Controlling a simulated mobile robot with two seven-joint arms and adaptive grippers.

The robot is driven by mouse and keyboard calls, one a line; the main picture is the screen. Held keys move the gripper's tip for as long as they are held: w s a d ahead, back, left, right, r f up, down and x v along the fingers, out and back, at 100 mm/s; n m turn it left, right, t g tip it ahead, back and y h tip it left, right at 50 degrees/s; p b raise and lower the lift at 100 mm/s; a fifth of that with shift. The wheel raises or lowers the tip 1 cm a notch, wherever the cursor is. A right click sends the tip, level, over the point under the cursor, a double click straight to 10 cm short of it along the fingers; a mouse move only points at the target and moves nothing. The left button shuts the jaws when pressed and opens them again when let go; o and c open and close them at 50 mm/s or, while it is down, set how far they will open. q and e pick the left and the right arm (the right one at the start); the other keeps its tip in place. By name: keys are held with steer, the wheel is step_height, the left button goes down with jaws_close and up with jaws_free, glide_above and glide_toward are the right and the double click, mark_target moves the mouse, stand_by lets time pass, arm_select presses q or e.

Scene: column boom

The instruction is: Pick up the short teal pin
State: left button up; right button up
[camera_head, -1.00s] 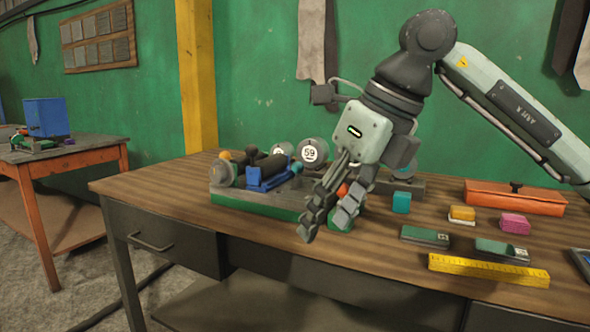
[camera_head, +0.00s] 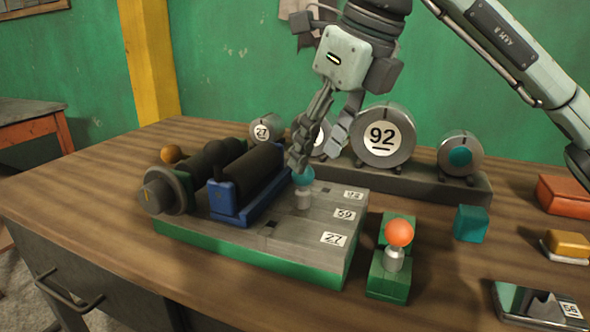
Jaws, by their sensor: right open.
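The short teal pin (camera_head: 303,177) has a teal ball head and a grey shank. It stands upright in the grey-topped board (camera_head: 305,248) with the green side, near the row of number labels. My right gripper (camera_head: 319,150) is open, pointing down just above and behind the pin's head. One finger overlaps the head in the picture; I cannot tell whether they touch. My left gripper is not in view.
An orange-headed pin (camera_head: 399,234) stands on a green block right of the board. A blue cradle (camera_head: 236,197) holds a dark roller. Numbered discs, one marked 92 (camera_head: 382,137), stand behind. A teal cube (camera_head: 471,223) lies at the right.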

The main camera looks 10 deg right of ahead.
mark_target(310, 172)
steer(key=shift+x, duration=0.85)
steer(key=x, duration=0.4)
steer(key=shift+s+a+f+p, duration=0.15)
steer(key=shift+s+f+p, duration=0.05)
steer(key=shift+f+p, duration=0.15)
steer(key=shift+w+a+f, duration=0.1)
steer(key=shift+w+f, duration=0.05)
steer(key=shift+f, duration=0.3)
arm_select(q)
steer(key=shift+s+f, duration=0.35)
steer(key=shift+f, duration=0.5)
arm_select(e)
jaws_close()
